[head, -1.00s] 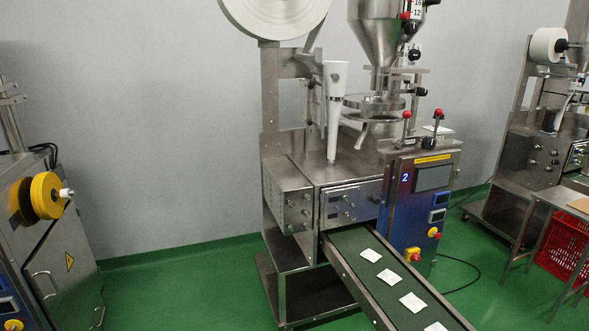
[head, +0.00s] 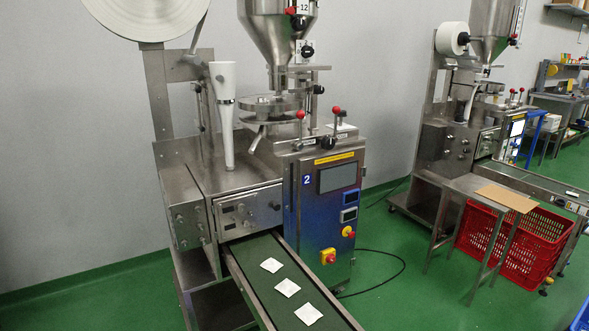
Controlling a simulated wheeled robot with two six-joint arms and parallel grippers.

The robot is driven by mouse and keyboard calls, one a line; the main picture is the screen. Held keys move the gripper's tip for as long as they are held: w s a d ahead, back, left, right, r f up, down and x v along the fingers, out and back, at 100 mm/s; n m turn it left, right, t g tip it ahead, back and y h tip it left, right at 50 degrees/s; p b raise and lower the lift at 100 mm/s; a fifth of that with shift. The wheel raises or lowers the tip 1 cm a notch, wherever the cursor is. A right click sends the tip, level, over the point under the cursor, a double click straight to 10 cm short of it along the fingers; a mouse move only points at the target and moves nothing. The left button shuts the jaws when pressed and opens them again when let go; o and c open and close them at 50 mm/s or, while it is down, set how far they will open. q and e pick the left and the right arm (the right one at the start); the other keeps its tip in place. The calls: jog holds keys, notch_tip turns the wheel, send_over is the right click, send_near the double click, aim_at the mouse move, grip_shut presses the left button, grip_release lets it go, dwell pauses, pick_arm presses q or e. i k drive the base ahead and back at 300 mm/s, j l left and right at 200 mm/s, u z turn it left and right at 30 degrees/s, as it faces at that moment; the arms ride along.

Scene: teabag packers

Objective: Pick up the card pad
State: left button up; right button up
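A flat tan sheet (head: 507,198), which looks like the card pad, lies on a small metal stand (head: 468,187) at the right of the head view. Its far side is next to the second machine's conveyor. Nothing is seen on top of it. Neither of my grippers is in view.
Packing machine 2 (head: 328,205) stands close in the middle, its conveyor (head: 262,289) carrying white teabags (head: 308,314). A red crate (head: 513,247) is on the floor beside and behind the stand. A black cable (head: 403,262) lies on open green floor (head: 400,300).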

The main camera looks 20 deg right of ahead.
aim_at(520, 204)
jog(key=k+l, duration=0.1)
jog(key=l, duration=0.7)
jog(key=k+l, duration=0.15)
jog(key=l, duration=0.25)
jog(key=k+l+u, duration=0.1)
jog(key=l, duration=0.35)
jog(key=i+l+u, duration=0.15)
jog(key=l+u, duration=0.3)
jog(key=l, duration=0.15)
jog(key=l+u, duration=0.5)
jog(key=l, duration=0.15)
jog(key=l+u, duration=0.45)
jog(key=l, duration=0.9)
jog(key=i+l+z, duration=0.1)
jog(key=l, duration=0.55)
jog(key=l+z, duration=0.1)
jog(key=z, duration=0.35)
jog(key=l+z, duration=0.1)
jog(key=z, duration=0.35)
jog(key=i+l+z, duration=0.1)
jog(key=z, duration=0.35)
